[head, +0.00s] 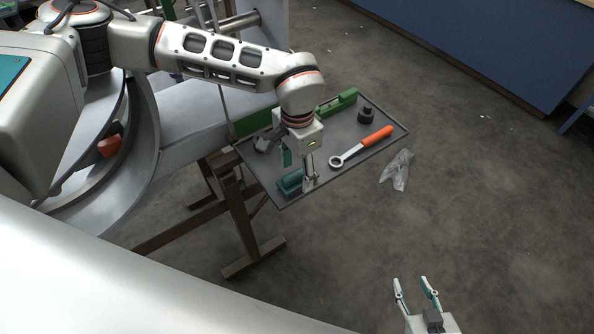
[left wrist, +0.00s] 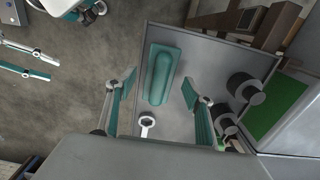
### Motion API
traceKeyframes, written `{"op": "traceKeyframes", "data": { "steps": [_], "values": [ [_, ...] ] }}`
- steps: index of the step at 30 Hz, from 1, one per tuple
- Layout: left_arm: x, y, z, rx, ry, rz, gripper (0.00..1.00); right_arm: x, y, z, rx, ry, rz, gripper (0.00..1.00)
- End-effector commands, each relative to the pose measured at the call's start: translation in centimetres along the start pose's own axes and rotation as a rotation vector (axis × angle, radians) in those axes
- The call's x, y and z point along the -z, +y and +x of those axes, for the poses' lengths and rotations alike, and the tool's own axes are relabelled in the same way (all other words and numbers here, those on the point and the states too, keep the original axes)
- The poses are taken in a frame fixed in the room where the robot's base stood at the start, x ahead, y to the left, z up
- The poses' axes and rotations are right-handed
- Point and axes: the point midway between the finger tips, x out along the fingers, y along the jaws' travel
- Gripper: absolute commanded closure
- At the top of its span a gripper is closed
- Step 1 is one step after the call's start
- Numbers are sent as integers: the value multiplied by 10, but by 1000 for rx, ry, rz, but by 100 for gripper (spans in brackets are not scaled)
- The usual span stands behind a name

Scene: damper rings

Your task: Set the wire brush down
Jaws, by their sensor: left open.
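A teal block with a rounded raised top, which looks like the wire brush (head: 290,182), lies on the grey tray (head: 268,189) near its front left edge. It also shows in the left wrist view (left wrist: 160,76), flat on the tray; any bristles are hidden. My left gripper (head: 299,172) points down over it, fingers apart on either side, and in the left wrist view (left wrist: 158,88) no finger visibly grips it. My right gripper (head: 411,282) is open and empty, low over the floor at the bottom right of the head view.
The tray also holds a ring wrench with orange handle (head: 362,147), a green tool (head: 338,102), a black stepped knob (head: 366,115) and dark grey parts (left wrist: 245,88). A crumpled clear bag (head: 396,170) lies on the floor to the right.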

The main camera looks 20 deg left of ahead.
Motion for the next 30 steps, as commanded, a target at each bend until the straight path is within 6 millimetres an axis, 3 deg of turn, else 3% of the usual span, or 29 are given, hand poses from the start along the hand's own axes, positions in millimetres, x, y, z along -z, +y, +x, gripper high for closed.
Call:
{"op": "traceKeyframes", "data": {
  "steps": [15, 21, 30],
  "values": [
    [1, -1, -96, 3, 4, 1, 48, 1, -1, 0, 1, 2, 2, 60],
    [0, 0, -110, 1, 2, 0, 48, 1, -1, 0, 1, 2, 2, 60],
    [0, 0, -111, 0, 1, 0, 48, 1, -1, 0, 1, 2, 3, 60]
  ]
}}
